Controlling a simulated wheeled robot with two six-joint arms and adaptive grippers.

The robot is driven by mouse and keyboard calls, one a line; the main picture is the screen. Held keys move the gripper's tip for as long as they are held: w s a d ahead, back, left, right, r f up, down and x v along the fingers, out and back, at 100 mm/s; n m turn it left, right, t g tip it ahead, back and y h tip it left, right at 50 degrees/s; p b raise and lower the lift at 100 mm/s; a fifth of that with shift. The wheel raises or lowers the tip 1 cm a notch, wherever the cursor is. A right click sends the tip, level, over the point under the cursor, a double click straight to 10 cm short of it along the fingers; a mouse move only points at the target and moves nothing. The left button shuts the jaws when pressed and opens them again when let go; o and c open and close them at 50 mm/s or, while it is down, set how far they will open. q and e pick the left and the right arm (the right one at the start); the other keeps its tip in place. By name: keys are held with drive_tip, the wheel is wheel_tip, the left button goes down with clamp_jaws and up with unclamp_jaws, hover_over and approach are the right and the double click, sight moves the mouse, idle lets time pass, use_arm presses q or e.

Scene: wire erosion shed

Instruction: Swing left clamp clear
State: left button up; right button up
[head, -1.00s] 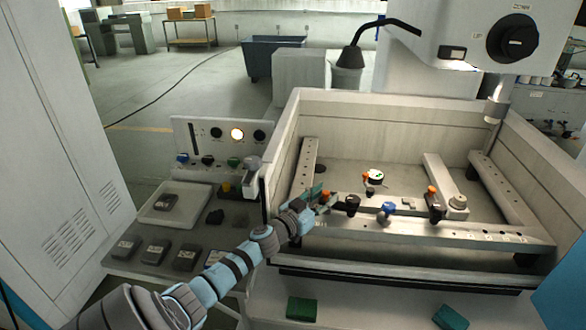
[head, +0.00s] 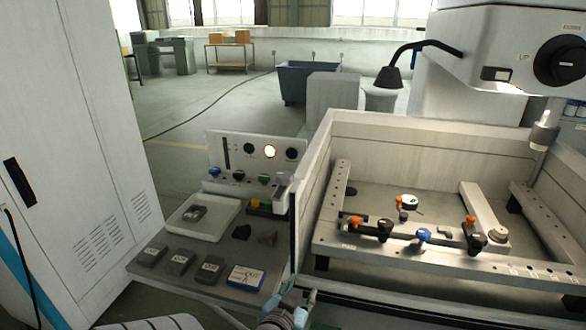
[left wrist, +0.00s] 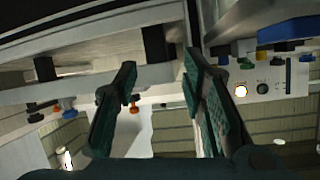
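The left clamp has an orange knob (head: 356,221) and a black knob (head: 384,230). It lies on the front rail (head: 440,258) of the tank, its orange end pointing left along the rail. My left gripper (head: 298,292) is low at the tank's front left corner, apart from the clamp and partly cut off by the frame. In the left wrist view my left gripper (left wrist: 161,64) has its green-padded fingers spread and empty. An orange knob (left wrist: 135,103) shows beyond them. The right clamp's orange knob (head: 470,220) points backward. My right gripper is not in view.
A blue knob (head: 424,236) and a white disc (head: 408,202) with a green mark stand between the clamps. The tank wall (head: 318,185) rises at the left. Left of it are a control panel (head: 255,150), a white tray (head: 182,222) and several dark blocks on a shelf.

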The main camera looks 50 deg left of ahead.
use_arm(q)
drive_tip(key=s+d+f+m+g+h, duration=0.1)
drive_tip(key=s+d+f+g, duration=0.1)
drive_tip(key=f, duration=0.5)
drive_tip(key=shift+s+d+g, duration=0.3)
drive_tip(key=shift+s+g, duration=0.3)
drive_tip(key=shift+s, duration=0.4)
